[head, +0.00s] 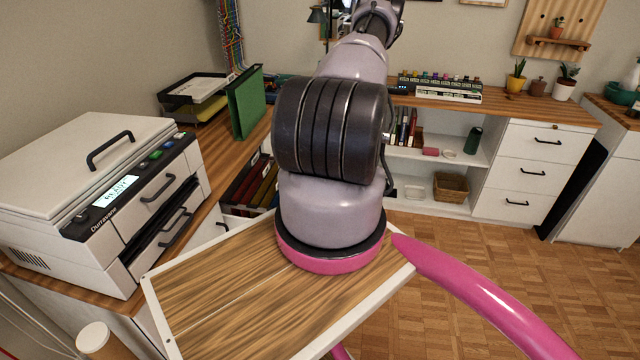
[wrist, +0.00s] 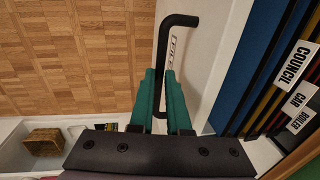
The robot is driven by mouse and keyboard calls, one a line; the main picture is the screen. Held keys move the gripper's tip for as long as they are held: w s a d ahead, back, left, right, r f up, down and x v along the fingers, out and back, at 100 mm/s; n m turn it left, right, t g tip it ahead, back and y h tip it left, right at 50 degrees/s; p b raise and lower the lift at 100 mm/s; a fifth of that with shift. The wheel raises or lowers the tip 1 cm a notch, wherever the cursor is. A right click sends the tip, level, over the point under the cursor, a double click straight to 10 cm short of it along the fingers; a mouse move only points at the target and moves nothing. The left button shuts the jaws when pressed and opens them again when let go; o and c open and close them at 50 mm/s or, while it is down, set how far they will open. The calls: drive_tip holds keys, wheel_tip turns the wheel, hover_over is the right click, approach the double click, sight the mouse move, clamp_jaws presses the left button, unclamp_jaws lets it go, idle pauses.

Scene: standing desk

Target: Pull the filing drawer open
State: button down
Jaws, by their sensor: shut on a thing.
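The filing drawer shows in the wrist view as a white front (wrist: 202,58) with a black bar handle (wrist: 163,45). My gripper (wrist: 162,76) has two green fingers closed on the handle bar. Folders with labels such as COUNCIL, CAR and BOILER (wrist: 293,98) show behind the front, so the drawer stands at least partly open. In the head view, several coloured folders (head: 252,185) show left of my arm. My arm hides my gripper there, and I cannot tell the full extent of the opening.
A white printer (head: 95,175) stands on the wooden desk at the left. A green folder (head: 246,102) and paper trays (head: 195,92) are behind it. White shelves hold a wicker basket (head: 450,187), beside a white drawer unit (head: 530,172). The parquet floor (head: 480,270) at right is clear.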

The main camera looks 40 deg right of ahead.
drive_tip(key=shift+s+d, duration=1.15)
drive_tip(key=shift+s, duration=0.3)
drive_tip(key=c, duration=0.9)
unclamp_jaws()
drive_tip(key=r, duration=0.3)
drive_tip(key=s+d+r, duration=0.1)
drive_tip(key=r, duration=0.6)
drive_tip(key=shift+s+d+r, duration=0.15)
drive_tip(key=shift+s+r, duration=0.15)
drive_tip(key=shift+r, duration=0.05)
